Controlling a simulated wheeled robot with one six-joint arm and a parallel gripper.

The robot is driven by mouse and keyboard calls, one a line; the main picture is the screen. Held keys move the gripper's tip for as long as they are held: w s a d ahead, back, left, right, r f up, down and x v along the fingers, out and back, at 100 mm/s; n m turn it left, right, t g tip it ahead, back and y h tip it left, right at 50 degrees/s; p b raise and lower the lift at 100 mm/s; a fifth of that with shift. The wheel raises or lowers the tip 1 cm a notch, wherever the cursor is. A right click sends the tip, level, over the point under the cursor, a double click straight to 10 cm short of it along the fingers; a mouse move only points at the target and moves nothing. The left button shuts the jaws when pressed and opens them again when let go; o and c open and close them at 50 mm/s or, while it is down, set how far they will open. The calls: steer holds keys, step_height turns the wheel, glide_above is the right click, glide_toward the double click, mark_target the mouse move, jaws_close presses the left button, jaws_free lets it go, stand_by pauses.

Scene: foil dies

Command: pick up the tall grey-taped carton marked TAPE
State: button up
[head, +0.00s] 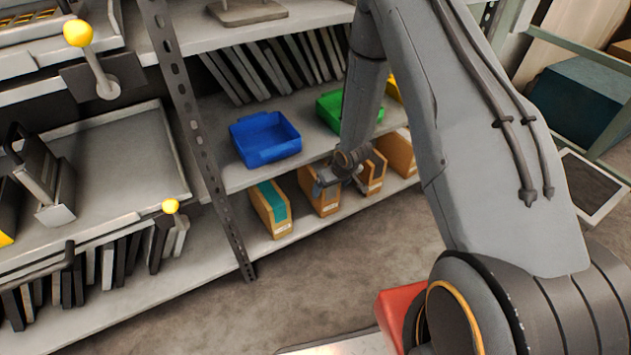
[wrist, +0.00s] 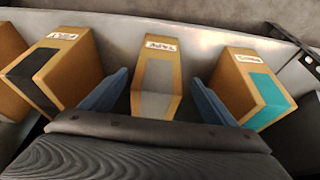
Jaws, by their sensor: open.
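The grey-taped carton (wrist: 158,75) marked TAPE stands in the middle of the wrist view, with a grey strip down its top and a white label at its far end. In the head view the carton (head: 323,203) is on the lower shelf, partly hidden by my gripper. My gripper (wrist: 160,80) is open, its two blue-grey fingers one on each side of the carton, with a gap showing on both sides. In the head view my gripper (head: 324,181) is over the carton's near end. I cannot tell how deep the fingers reach.
A black-taped carton (wrist: 75,58) stands close left in the wrist view, a teal-taped carton (wrist: 240,72) close right. A plain carton (head: 398,155) stands farther along the shelf. Above are a blue bin (head: 264,140) and a green bin (head: 330,108). A perforated upright (head: 195,125) stands left.

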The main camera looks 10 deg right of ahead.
mark_target(327, 202)
steer(key=x, duration=0.2)
steer(key=shift+d+f+b, duration=0.15)
steer(key=shift+f+b, duration=0.15)
steer(key=shift+b, duration=0.05)
steer(key=b+x, duration=0.1)
steer(key=x, duration=0.3)
steer(key=shift+f+b, duration=0.35)
steer(key=shift+b, duration=0.05)
steer(key=shift+r, duration=0.1)
steer(key=c, duration=1.6)
steer(key=shift+c, duration=0.2)
steer(key=shift+r, duration=0.25)
